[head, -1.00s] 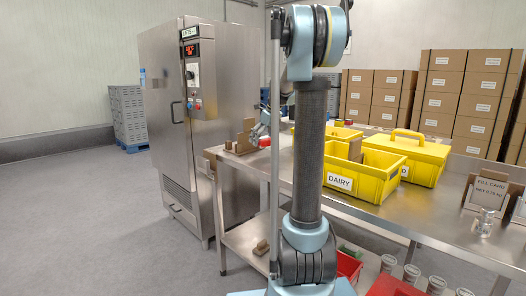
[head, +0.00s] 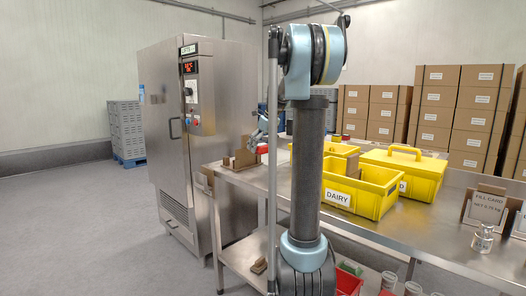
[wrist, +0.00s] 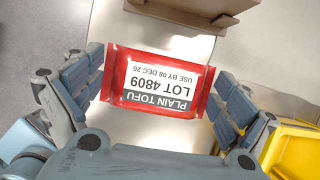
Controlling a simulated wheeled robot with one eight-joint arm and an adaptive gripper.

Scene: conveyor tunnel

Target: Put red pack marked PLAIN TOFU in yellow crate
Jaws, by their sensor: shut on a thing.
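The red pack (wrist: 158,82) has a white label reading PLAIN TOFU, upside down in the wrist view. My gripper (wrist: 158,85) is shut on it, with a finger at each short end. In the head view the pack shows as a small red patch (head: 262,149) under my gripper (head: 262,138), beside the brown stand at the table's far left end. An open yellow crate (head: 372,203) marked DAIRY stands right of it, partly behind my arm. A yellow edge (wrist: 296,150) shows at lower right in the wrist view.
The brown stand (head: 244,160) is close to the pack. A lidded yellow box (head: 412,172) stands right of the DAIRY crate. A steel cabinet (head: 165,110) stands left.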

